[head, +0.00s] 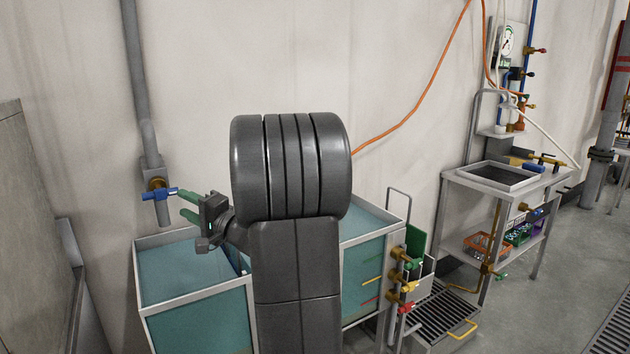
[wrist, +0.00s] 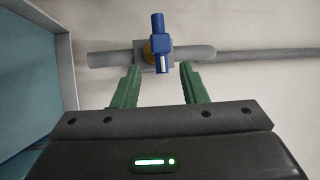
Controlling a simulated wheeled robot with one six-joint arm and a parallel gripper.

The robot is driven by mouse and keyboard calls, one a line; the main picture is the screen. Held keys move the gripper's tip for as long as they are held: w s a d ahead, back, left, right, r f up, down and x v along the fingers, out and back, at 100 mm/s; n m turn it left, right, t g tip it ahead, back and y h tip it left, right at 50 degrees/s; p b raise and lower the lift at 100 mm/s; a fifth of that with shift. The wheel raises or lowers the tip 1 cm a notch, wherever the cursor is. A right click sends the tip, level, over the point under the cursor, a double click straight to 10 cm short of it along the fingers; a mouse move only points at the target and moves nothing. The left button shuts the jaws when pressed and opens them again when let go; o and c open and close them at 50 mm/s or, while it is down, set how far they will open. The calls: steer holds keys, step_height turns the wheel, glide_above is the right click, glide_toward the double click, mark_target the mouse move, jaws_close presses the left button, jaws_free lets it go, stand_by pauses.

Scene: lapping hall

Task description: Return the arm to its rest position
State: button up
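My gripper (head: 185,206) is stretched out to the left in the head view, above the left water tank. Its green fingers also show in the wrist view (wrist: 156,88), spread apart with nothing between them. A blue valve handle (head: 160,193) on a grey wall pipe (head: 140,90) is just past the fingertips. In the wrist view the blue handle (wrist: 160,42) lies ahead of the gap between the fingers, and I see no contact. My dark arm hides the middle of the head view.
Two water-filled tanks (head: 190,289) stand below my arm. A grey panel (head: 30,230) is at the far left. Valves with coloured handles (head: 405,265) sit beside the right tank. A metal sink table (head: 520,183) and floor grates (head: 445,312) are to the right.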

mark_target(166, 191)
steer(key=p+x, duration=0.1)
steer(key=x, duration=0.8)
steer(key=shift+w+a+r+p, duration=0.1)
steer(key=shift+a+r+p, duration=0.05)
steer(key=shift+a+p, duration=0.25)
steer(key=shift+w+a+r+p, duration=0.2)
steer(key=shift+a+p, duration=0.05)
steer(key=shift+p, duration=0.2)
steer(key=shift+d+r+n+p, duration=0.15)
steer(key=shift+n+p, duration=0.25)
steer(key=shift+p, duration=0.5)
steer(key=shift+n+g+h+p, duration=0.3)
steer(key=shift+p, duration=0.55)
steer(key=n+p, duration=0.2)
steer(key=p, duration=0.5)
steer(key=shift+s+g+h+p, duration=0.1)
steer(key=shift+g+h+p, duration=0.2)
steer(key=shift+g+h, duration=0.1)
